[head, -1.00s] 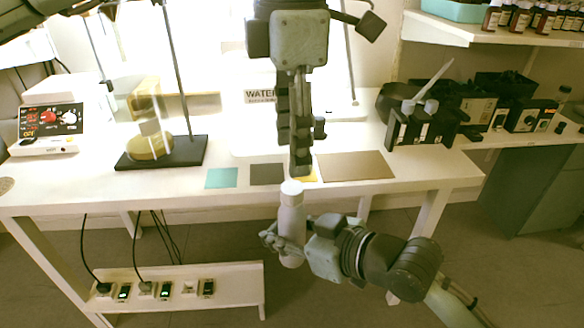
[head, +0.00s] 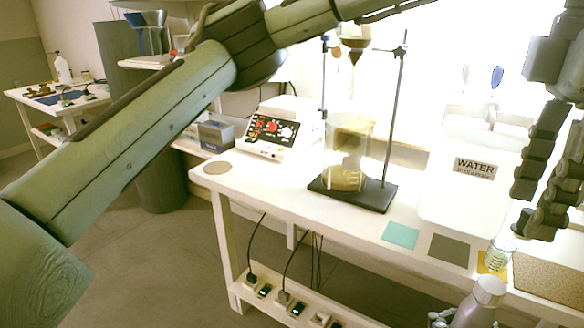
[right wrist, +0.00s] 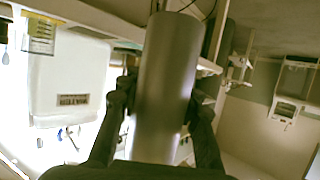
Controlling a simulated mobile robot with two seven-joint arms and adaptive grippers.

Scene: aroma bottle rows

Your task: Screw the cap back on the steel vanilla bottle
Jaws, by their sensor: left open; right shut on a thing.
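Part of that gripper shows left of the bottle in the head view (head: 440,318). My left gripper (head: 533,205) hangs above the table, up and right of the bottle, open and empty, apart from the bottle.
A glass beaker (head: 498,254) stands on the yellow square near the table's front edge, close behind the bottle. Teal (head: 401,235) and grey (head: 450,249) squares lie left of it. A stand with a dark base (head: 352,193) and a control box (head: 270,136) are further left.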

